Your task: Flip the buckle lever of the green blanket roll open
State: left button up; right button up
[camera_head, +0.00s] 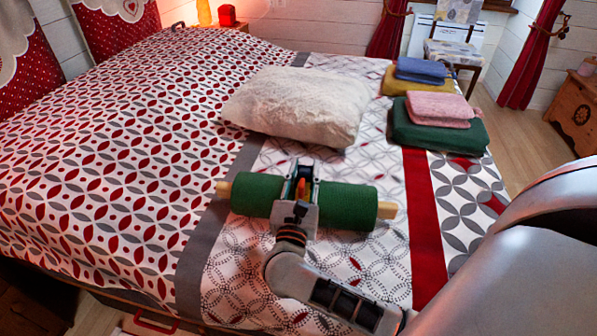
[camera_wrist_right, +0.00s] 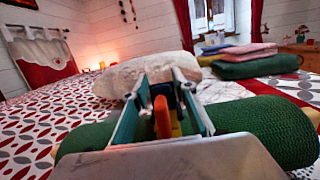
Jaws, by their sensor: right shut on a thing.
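The green blanket roll (camera_head: 346,206) lies across the bed, with a pale wooden end showing at each side. It also shows in the right wrist view (camera_wrist_right: 265,128). My right gripper (camera_head: 302,176) is over the middle of the roll and hides most of the strap and buckle. The orange buckle lever (camera_wrist_right: 162,117) stands up between its fingers (camera_wrist_right: 161,92) in the right wrist view. Blue and yellow parts show beside the lever. The right gripper is shut on the lever, though the exact contact is partly hidden. My left gripper is not in view.
A cream pillow (camera_head: 297,104) lies just behind the roll. Folded pink (camera_head: 439,106) and green (camera_head: 437,136) blankets are at the right, with blue (camera_head: 421,69) and mustard (camera_head: 394,84) ones behind. The patterned bed (camera_head: 110,170) is clear to the left.

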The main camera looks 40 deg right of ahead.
jog(key=shift+s+a+f+h, duration=0.15)
jog(key=shift+s+h, duration=0.05)
jog(key=shift+h, duration=0.1)
jog(key=o, duration=0.9)
jog(key=v, duration=1.2)
jog(key=shift+f, duration=0.1)
jog(key=shift+s, duration=0.1)
